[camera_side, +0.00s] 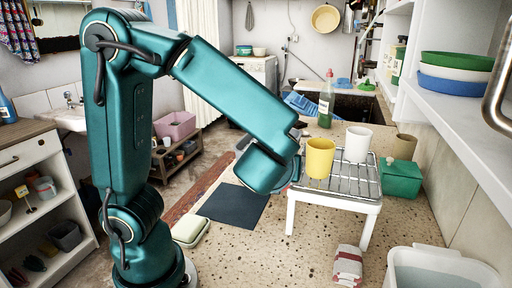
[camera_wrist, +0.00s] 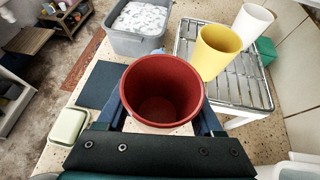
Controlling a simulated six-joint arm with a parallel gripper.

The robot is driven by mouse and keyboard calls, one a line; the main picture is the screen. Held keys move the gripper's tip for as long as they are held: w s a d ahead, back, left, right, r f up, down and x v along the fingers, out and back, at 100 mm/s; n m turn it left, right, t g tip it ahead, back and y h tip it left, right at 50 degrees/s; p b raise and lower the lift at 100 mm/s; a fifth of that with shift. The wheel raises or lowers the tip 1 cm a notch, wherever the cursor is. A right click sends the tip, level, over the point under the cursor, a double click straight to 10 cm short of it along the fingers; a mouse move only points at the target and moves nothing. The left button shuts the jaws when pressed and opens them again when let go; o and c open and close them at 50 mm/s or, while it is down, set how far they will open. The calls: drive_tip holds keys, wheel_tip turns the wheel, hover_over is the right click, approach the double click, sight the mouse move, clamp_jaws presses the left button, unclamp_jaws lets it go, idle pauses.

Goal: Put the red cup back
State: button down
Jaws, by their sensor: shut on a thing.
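The red cup (camera_wrist: 162,80) is upright in the wrist view, its open mouth facing the camera and its inside looking empty. My gripper (camera_wrist: 162,105) is shut on it, with one dark blue finger on each side. In the side view my arm hides the cup and most of the gripper, just left of the drying rack (camera_side: 345,192). The rack is a slatted metal top on white legs. A yellow cup (camera_side: 320,158) and a white cup (camera_side: 357,144) stand on it. In the wrist view the rack (camera_wrist: 235,92) is right of the red cup.
A dark mat (camera_side: 235,205) and a pale green dish (camera_side: 191,228) lie left of the rack. A grey tub (camera_wrist: 140,42) with whitish contents is beyond the red cup. A green box (camera_side: 401,180) is right of the rack. The rack's front slats are bare.

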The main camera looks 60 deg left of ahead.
sight(230, 240)
drive_tip(key=s+a+f+n+g+y, duration=0.1)
drive_tip(key=s+f+n+g, duration=0.1)
drive_tip(key=s+f, duration=0.1)
drive_tip(key=s+a+f+n+g, duration=0.2)
drive_tip(key=s+f+n+g, duration=0.1)
drive_tip(key=f, duration=0.1)
drive_tip(key=s+a+f+n+g+y, duration=0.1)
drive_tip(key=s+f+n+g, duration=0.1)
drive_tip(key=s+f, duration=0.1)
drive_tip(key=shift+s+a+f+n+g+y, duration=0.1)
drive_tip(key=shift+a+f+n+g+y, duration=0.1)
drive_tip(key=shift+f, duration=0.25)
drive_tip(key=shift+s+a+f+n+g+y, duration=0.1)
drive_tip(key=shift+a+f, duration=0.05)
drive_tip(key=shift+f, duration=0.25)
drive_tip(key=shift+w+f, duration=0.1)
drive_tip(key=shift+f, duration=2.45)
drive_tip(key=shift+f, duration=0.1)
drive_tip(key=shift+c, duration=0.2)
unclamp_jaws()
